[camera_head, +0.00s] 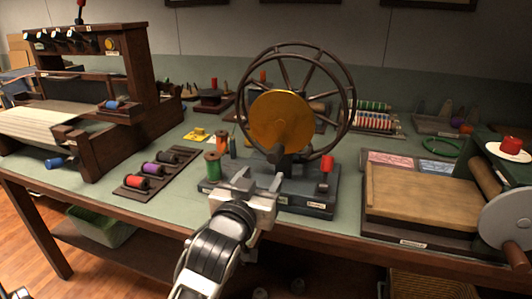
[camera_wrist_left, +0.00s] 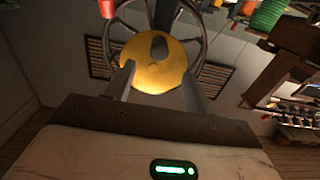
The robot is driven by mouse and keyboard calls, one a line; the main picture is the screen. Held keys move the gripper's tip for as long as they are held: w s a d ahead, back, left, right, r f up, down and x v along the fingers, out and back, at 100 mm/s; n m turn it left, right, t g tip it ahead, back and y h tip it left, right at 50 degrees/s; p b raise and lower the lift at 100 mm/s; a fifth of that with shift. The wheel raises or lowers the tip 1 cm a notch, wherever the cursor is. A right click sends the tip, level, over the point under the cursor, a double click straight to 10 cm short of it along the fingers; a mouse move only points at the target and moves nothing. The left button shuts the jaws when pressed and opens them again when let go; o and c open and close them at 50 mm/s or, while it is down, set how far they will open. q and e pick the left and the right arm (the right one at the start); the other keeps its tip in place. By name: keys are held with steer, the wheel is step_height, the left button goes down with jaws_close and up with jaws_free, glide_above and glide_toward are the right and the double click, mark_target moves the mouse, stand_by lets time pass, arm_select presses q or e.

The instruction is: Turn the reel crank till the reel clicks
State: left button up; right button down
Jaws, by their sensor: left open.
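The reel (camera_head: 283,121) stands on a dark base on the table, with a dark spoked double wheel and a yellow disc (camera_head: 270,124) on its front. A dark knob (camera_head: 275,154), seemingly the crank handle, sticks out low on the disc. In the left wrist view, the yellow disc (camera_wrist_left: 150,72) and the dark knob (camera_wrist_left: 158,47) show beyond the fingers, with the picture upside down. My left gripper (camera_head: 260,178) is open and empty, in front of and below the knob, with a gap to it.
A red-topped peg (camera_head: 325,164) stands on the base's right, and a green spool (camera_head: 213,167) on its left. A rack of colored spools (camera_head: 153,170) lies farther left. A loom (camera_head: 100,90) fills the left end; a wooden press with a grey disc (camera_head: 510,222) stands right.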

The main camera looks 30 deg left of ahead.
mark_target(273, 159)
arm_select(q)
steer(key=b+x, duration=0.3)
steer(key=x, duration=0.6)
steer(key=shift+w+f, duration=0.15)
steer(key=shift+w, duration=0.6)
steer(key=c, duration=0.8)
steer(key=shift+c, duration=0.2)
